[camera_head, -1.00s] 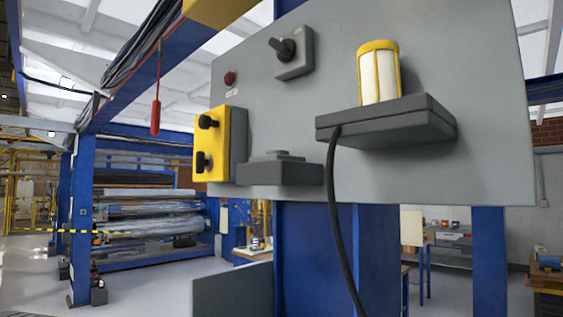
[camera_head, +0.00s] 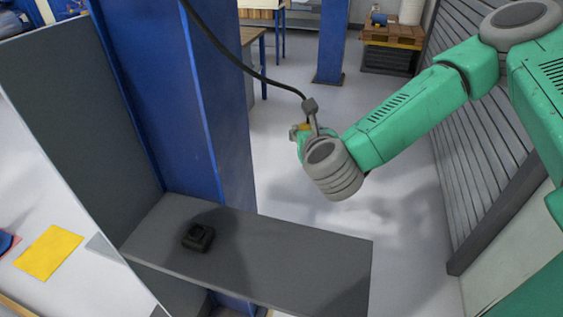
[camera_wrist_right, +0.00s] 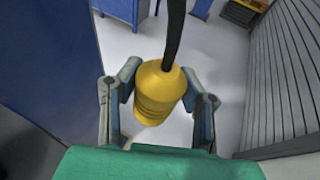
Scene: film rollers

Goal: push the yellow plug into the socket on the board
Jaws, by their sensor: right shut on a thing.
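The yellow plug (camera_wrist_right: 158,92) hangs on a black cable between the two fingers of my right gripper (camera_wrist_right: 158,106) in the right wrist view. The fingers are shut on it, with the cable rising from its top. In the head view my right gripper (camera_head: 303,133) is small and partly hidden by my wrist, and only a bit of the plug (camera_head: 304,127) shows. A black square piece with a round recess, which looks like the socket (camera_head: 198,237), sits on the grey board (camera_head: 285,252). The gripper is up and to the right of it, well apart. My left gripper is not in view.
A blue post (camera_head: 175,100) and a grey upright panel (camera_head: 75,120) stand at the left of the board. The black cable (camera_head: 235,62) runs from the top to the plug. A grey slatted wall (camera_head: 480,165) stands at right. Open floor lies between.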

